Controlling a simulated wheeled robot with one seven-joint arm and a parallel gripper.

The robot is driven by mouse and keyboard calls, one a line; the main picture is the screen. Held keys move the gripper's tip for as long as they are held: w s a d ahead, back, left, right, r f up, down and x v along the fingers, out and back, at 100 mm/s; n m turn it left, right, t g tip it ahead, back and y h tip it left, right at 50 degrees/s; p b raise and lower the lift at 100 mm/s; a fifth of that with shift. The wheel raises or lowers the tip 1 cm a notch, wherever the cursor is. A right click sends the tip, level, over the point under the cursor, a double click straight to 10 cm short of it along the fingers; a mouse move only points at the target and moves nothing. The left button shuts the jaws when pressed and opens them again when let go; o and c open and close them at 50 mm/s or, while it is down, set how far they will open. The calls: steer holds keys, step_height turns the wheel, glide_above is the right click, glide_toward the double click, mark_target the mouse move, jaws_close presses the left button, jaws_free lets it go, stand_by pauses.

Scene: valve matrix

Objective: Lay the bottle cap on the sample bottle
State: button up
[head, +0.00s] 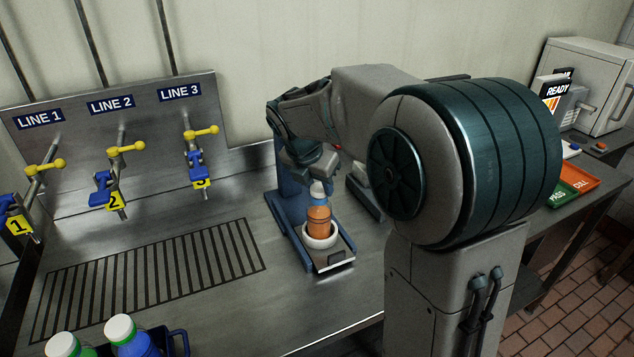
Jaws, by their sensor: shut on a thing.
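The sample bottle (318,222) is orange and stands upright in a white ring holder (320,243) at the foot of a blue stand, in the middle of the head view. A pale, whitish cap (317,188) shows right at the top of the bottle. My gripper (316,176) reaches down from above and is shut on the cap. The fingertips are small and partly hidden by my wrist. I cannot tell whether the cap touches the bottle's mouth or is slightly above it.
The blue stand (287,205) rises close beside my gripper. Capped bottles (130,335) sit in a caddy at bottom left. Green and orange trays (572,180) lie at right.

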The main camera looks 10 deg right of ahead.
steer(key=shift+f, duration=0.3)
stand_by(0.4)
steer(key=o, duration=1)
steer(key=v, duration=1.3)
steer(key=s+d+f+m+y, duration=0.1)
steer(key=s+f+m, duration=0.3)
steer(key=s+m, duration=0.3)
steer(key=s+d+f+m+y, duration=0.1)
steer(key=s+f+m, duration=0.4)
steer(key=m, duration=0.6)
steer(key=s+d+f+m+y, duration=0.1)
steer(key=s+d+f+m, duration=0.1)
steer(key=s+f+m, duration=0.3)
steer(key=shift+s+f+m, duration=0.15)
steer(key=shift+s+m, duration=1.85)
steer(key=shift+s, duration=0.05)
